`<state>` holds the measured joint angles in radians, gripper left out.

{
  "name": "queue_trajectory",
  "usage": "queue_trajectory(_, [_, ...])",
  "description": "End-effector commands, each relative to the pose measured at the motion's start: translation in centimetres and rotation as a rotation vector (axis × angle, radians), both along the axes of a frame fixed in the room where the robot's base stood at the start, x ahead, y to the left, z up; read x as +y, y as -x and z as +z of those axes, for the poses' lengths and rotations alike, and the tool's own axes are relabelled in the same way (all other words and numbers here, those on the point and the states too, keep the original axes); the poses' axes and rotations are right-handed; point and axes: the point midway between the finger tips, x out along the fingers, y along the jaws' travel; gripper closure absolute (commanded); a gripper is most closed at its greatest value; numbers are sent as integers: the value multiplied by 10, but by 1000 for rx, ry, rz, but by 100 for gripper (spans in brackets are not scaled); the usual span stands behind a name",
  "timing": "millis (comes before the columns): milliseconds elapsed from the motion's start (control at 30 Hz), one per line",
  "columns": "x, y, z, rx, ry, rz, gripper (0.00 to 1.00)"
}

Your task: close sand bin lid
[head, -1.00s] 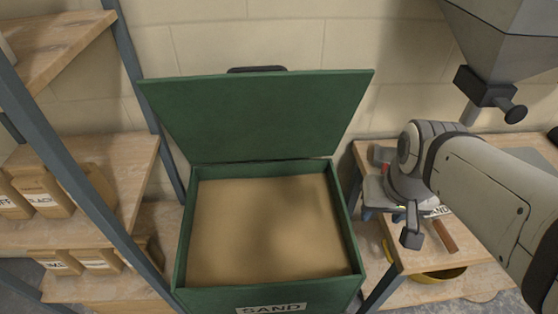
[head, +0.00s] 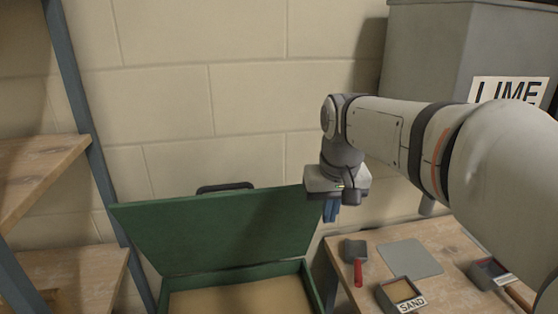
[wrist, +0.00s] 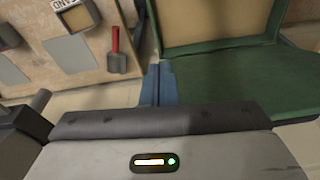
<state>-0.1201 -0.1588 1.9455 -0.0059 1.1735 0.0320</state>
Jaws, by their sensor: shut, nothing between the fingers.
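The green sand bin (head: 312,285) stands against the wall, filled with tan sand (head: 240,297). Its green lid (head: 215,230) stands open, leaning back toward the wall, with a dark handle (head: 225,187) on its top edge. My gripper (head: 330,212) is shut and empty, pointing down beside the lid's upper right corner. In the wrist view the shut blue fingers (wrist: 158,85) are just left of the lid (wrist: 225,85), and the bin's sand (wrist: 205,22) shows beyond. I cannot tell whether the fingers touch the lid.
A wooden bench (head: 360,290) at right holds a small sand tub (head: 400,293), a red-handled tool (head: 357,262) and a grey plate (head: 410,258). A grey lime hopper (head: 425,60) is above it. Wooden shelves (head: 40,165) stand at left.

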Motion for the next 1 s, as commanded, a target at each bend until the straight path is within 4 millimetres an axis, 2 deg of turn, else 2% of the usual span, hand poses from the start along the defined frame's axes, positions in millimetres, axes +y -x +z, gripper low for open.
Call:
queue_trajectory(33, [12,-22,29,6,0,16,100])
queue_trajectory(200, [48,-79,89,27,3,60,100])
queue_trajectory(333, [72,-107,119,40,5,83,100])
queue_trajectory(467, [86,-122,135,46,6,97,100])
queue_trajectory(567, [91,-127,138,48,7,102,100])
queue_trajectory(667, [92,-128,133,50,7,103,100])
queue_trajectory(867, [93,-132,101,52,7,102,100])
queue_trajectory(1000, [93,-135,70,52,8,102,100])
